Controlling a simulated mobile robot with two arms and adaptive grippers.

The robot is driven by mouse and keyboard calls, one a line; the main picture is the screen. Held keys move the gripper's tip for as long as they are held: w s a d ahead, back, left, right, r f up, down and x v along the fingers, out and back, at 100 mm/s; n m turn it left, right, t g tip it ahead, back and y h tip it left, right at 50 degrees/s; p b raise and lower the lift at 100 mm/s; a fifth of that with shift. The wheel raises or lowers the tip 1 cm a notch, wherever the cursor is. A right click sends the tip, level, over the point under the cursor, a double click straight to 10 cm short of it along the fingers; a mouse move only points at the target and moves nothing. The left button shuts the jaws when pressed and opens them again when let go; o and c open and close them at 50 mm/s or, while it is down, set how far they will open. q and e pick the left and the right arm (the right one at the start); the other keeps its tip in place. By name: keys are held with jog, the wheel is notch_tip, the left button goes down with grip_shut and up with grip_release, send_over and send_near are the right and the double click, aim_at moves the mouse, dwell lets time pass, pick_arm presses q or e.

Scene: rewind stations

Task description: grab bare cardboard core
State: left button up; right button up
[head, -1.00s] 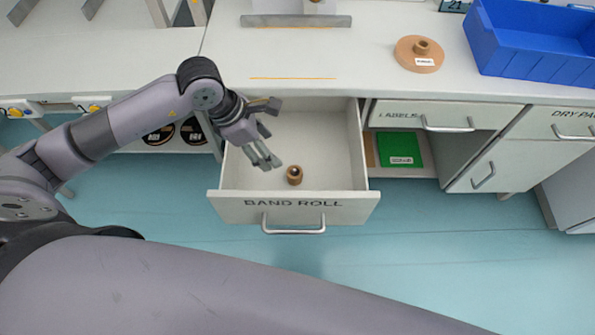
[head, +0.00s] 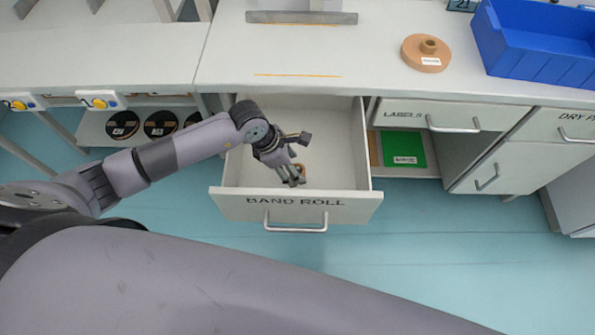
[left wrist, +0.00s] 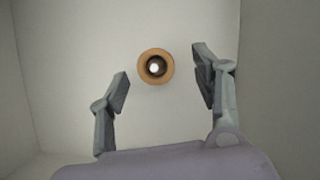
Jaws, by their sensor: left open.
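The bare cardboard core (left wrist: 143,68) is a small brown ring with a dark hole, standing on end on the floor of the open drawer marked BAND ROLL (head: 232,205). In the left wrist view it lies between and just beyond the fingertips of my left gripper (left wrist: 161,72), with space on both sides. In the head view the core (head: 301,169) is mostly hidden behind the fingers. My left gripper (head: 298,160) is open and empty, reaching down into the drawer over the core. My right gripper is not in view.
The drawer walls stand close around my left gripper. On the counter are a brown disc with a hub (head: 424,55) and a blue bin (head: 535,45). A green pack (head: 403,150) lies on a shelf right of the drawer. Dark reels (head: 123,125) sit on the left shelf.

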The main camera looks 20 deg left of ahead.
aim_at(298, 170)
pick_arm(q)
jog(key=x, duration=0.4)
jog(key=shift+w+a+f, duration=0.15)
jog(key=shift+w+f, duration=0.1)
jog(key=c, duration=1)
jog(key=shift+r, duration=0.15)
